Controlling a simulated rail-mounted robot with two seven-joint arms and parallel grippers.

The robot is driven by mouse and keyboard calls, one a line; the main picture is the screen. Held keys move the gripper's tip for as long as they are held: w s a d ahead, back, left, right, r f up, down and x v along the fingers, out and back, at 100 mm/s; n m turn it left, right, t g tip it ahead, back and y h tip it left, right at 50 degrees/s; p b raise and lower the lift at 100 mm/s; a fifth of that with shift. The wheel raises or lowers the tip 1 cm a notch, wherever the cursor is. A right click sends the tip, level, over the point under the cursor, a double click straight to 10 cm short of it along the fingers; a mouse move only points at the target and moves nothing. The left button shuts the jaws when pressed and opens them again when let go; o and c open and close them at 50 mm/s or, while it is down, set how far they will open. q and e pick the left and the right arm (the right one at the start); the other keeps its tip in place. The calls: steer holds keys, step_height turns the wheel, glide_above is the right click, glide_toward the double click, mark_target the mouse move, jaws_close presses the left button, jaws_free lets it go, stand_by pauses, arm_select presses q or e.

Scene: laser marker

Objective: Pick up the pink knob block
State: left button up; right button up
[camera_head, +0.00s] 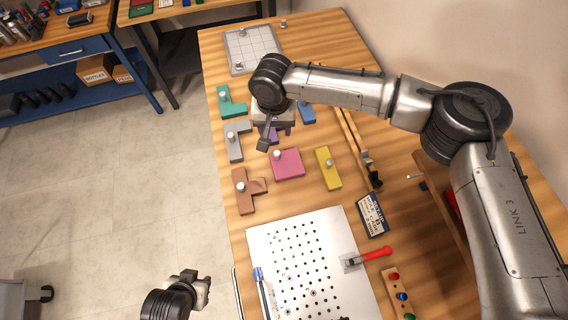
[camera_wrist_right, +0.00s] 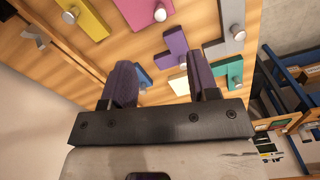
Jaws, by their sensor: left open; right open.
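The pink knob block (camera_head: 288,165) lies flat on the wooden table, with a metal knob near its upper left corner. It also shows at the top edge of the right wrist view (camera_wrist_right: 137,12), partly cut off there. My right gripper (camera_head: 274,135) is open and empty above the table, beyond the pink block in the head view. In the right wrist view its two fingers (camera_wrist_right: 160,65) stand apart, with the purple block (camera_wrist_right: 173,52) in the background near them. My left gripper (camera_head: 196,283) is open, away from the blocks, off the table's left side.
Around the pink block lie a yellow block (camera_head: 327,170), a brown block (camera_head: 246,194), a grey block (camera_head: 235,143), a green block (camera_head: 231,107) and a blue block (camera_head: 307,113). A perforated metal plate (camera_head: 270,238) lies in front. A grid board (camera_head: 264,47) is at the far end.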

mark_target(277, 152)
steer(key=f, duration=0.3)
steer(key=f+b, duration=0.1)
steer(key=f, duration=0.3)
steer(key=f+b, duration=0.1)
steer(key=f, duration=0.2)
steer(key=shift+w+f, duration=0.25)
steer(key=shift+w, duration=0.05)
steer(key=shift+w+f+b, duration=0.1)
steer(key=shift+f+b, duration=0.25)
steer(key=shift+f, duration=2.2)
arm_select(q)
steer(key=x, duration=0.3)
steer(key=shift+s+f, duration=0.15)
steer(key=shift+f, duration=0.15)
steer(key=shift+a, duration=0.1)
arm_select(e)
jaws_close()
